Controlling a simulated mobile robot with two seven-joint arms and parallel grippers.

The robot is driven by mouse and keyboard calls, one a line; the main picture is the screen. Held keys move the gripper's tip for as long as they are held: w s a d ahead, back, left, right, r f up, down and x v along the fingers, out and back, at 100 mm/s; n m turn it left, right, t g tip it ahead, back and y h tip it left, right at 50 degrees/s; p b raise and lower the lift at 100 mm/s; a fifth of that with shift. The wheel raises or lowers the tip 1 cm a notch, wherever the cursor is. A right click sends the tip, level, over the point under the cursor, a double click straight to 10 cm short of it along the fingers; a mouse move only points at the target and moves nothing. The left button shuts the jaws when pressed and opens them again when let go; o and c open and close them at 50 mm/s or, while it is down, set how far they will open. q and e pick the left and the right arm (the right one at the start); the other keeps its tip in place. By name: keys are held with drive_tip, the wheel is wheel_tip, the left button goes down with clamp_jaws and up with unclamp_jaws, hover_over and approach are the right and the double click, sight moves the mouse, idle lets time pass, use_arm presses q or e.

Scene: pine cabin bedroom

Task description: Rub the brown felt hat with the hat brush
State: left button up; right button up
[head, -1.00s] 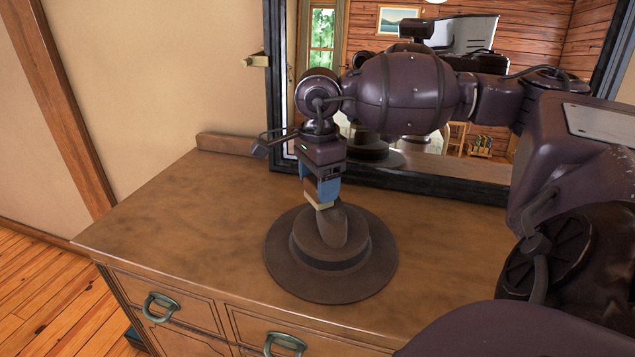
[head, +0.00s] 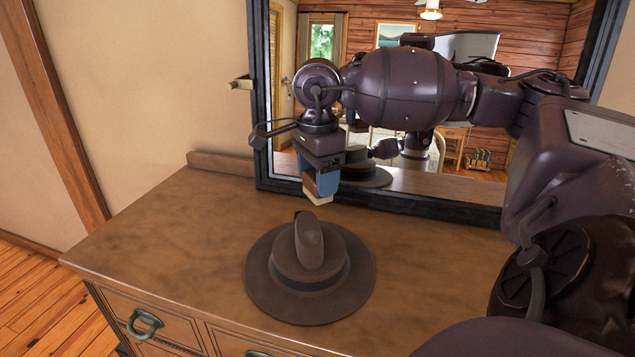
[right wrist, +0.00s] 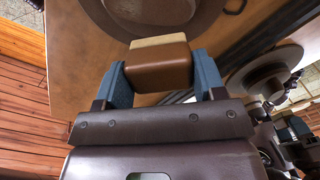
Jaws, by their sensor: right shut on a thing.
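The brown felt hat (head: 287,268) lies brim down on the dresser top, its creased crown upward with a darker band around it. My right gripper (head: 319,186) is above and behind the crown, with its blue fingers shut on the hat brush (head: 318,199). The brush's pale bristle face points down, and a gap shows between it and the hat. In the right wrist view the brush (right wrist: 158,66) is a brown block with a tan edge between the fingers, and part of the hat (right wrist: 150,12) shows beyond it. My left gripper is not in view.
The wooden dresser (head: 160,235) has bare top to the left of the hat. A dark-framed mirror (head: 440,208) stands at its back, close behind my right arm, reflecting the hat and my body. A low wooden ledge (head: 220,161) runs along the back edge.

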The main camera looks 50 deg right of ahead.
drive_tip(key=shift+r+p, duration=0.4)
drive_tip(key=shift+r, duration=0.75)
